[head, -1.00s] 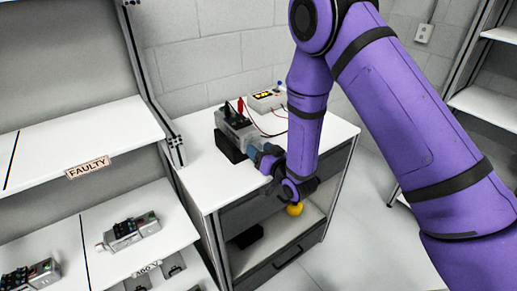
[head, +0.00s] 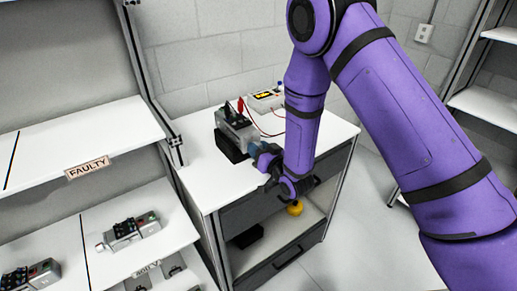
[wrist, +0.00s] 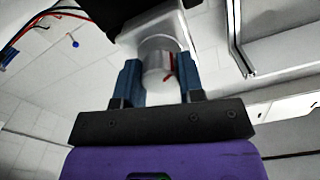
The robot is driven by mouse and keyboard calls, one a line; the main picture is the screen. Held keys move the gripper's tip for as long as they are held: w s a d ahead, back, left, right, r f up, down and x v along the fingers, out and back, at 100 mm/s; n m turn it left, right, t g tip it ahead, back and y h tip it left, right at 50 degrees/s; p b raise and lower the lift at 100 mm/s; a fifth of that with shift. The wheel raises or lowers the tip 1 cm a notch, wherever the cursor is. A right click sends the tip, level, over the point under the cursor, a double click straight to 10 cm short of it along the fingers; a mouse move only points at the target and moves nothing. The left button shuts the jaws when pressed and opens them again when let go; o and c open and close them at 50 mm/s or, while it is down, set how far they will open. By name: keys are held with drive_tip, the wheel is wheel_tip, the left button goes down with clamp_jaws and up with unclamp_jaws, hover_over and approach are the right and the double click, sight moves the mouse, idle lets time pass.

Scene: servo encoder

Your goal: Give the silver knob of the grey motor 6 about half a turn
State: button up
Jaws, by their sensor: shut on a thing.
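The grey motor (head: 236,128) sits on a black block at the back of the white bench top, with its knob end toward me. My gripper (head: 262,152) is at that end, and my wrist hides the knob in the head view. In the wrist view the silver knob (wrist: 157,66) is between the two blue fingers of my gripper (wrist: 160,80), which are shut on its sides. A red mark (wrist: 170,67) shows on the knob's right part. The motor's grey body (wrist: 155,28) is behind it. I cannot read a number on the motor.
A power supply (head: 266,100) with red and black leads stands behind the motor on the bench (head: 192,168). At left is a shelf labelled FAULTY (head: 88,168), with more motors (head: 130,232) below. A yellow round thing (head: 295,208) lies on the bench's lower shelf.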

drive_tip(key=n, duration=0.9)
drive_tip(key=shift+n, duration=0.4)
drive_tip(key=n, duration=0.5)
drive_tip(key=shift+n, duration=2.3)
drive_tip(key=o, duration=0.9)
